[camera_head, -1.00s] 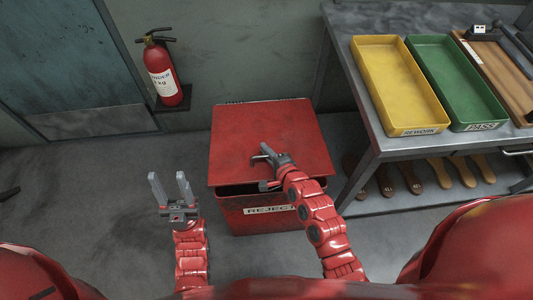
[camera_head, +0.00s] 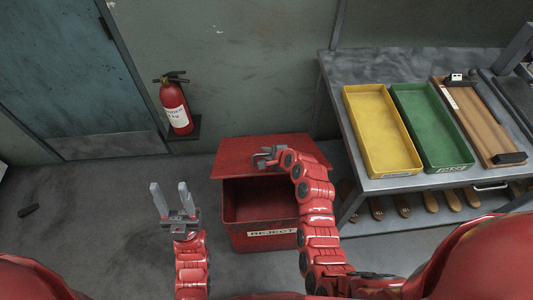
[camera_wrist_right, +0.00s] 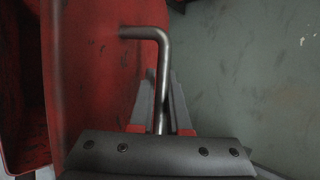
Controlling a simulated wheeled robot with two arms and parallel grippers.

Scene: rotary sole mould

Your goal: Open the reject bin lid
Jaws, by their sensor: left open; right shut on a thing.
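The red reject bin (camera_head: 262,243) stands on the floor with a white REJECT label on its front. Its red lid (camera_head: 235,156) is tilted up, and the dark inside of the bin shows below it. My right gripper (camera_head: 268,154) is at the lid, shut on the bent metal lid handle (camera_wrist_right: 160,60), which the right wrist view shows between the fingers. The lid (camera_wrist_right: 90,70) fills the left middle of that view. My left gripper (camera_head: 172,198) is open and empty, left of the bin and apart from it.
A metal table (camera_head: 345,98) at right holds a yellow tray (camera_head: 381,130), a green tray (camera_head: 430,125) and a brown wooden board. Several shoe soles lie on its lower shelf. A fire extinguisher (camera_head: 177,108) hangs on the wall behind. Floor at left is mostly clear.

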